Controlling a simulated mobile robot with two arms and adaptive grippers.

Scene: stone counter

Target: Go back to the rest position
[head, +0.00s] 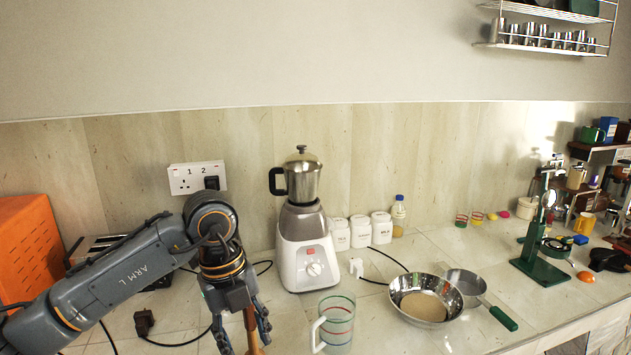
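My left arm comes in from the left, and its gripper (243,338) points down over the front of the counter, left of the glass mug. Its two fingers are spread apart. An upright brown wooden stick (252,330) shows between them, nearer the right finger, with a gap on the left side. The stick's lower end is cut off by the picture edge. I cannot tell whether a finger touches it. My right gripper is not in view.
A mixer grinder (305,250) stands behind the gripper, and a striped glass mug (336,325) is close to its right. A steel bowl (425,300), a pan (465,285) and a green stand (540,262) are further right. A toaster (95,248) and orange box (28,245) are left.

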